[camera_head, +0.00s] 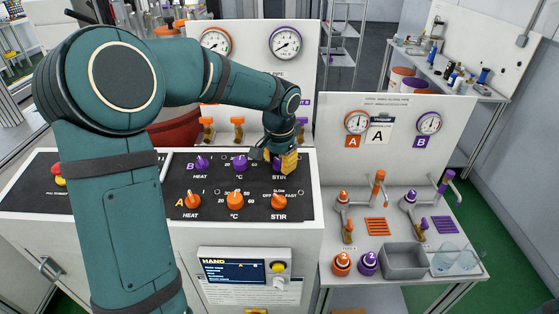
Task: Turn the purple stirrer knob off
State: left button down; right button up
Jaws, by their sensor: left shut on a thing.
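The purple stirrer knob (277,166) is at the right end of the upper row of the black control panel (322,186), above the label STIR. My left gripper (274,161) reaches down over it from above, its yellow-tipped fingers on either side, shut on the knob. The fingers hide most of the knob, so I cannot tell where its pointer stands. The purple heat knob (202,163) and purple temperature knob (240,163) are to its left. My right gripper is not in view.
Orange heat (192,200), temperature (235,200) and stir (279,201) knobs form the row in front. Dial gauges (285,43) are on the white back panel.

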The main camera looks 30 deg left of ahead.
pick_arm(q)
jog(key=c, duration=0.6)
grip_release()
jog(key=shift+o, duration=0.2)
notch_tip(320, 180, up, 12)
jog(key=s+d, duration=0.1)
jog(key=shift+s, duration=0.3)
jog(key=shift+f, duration=0.1)
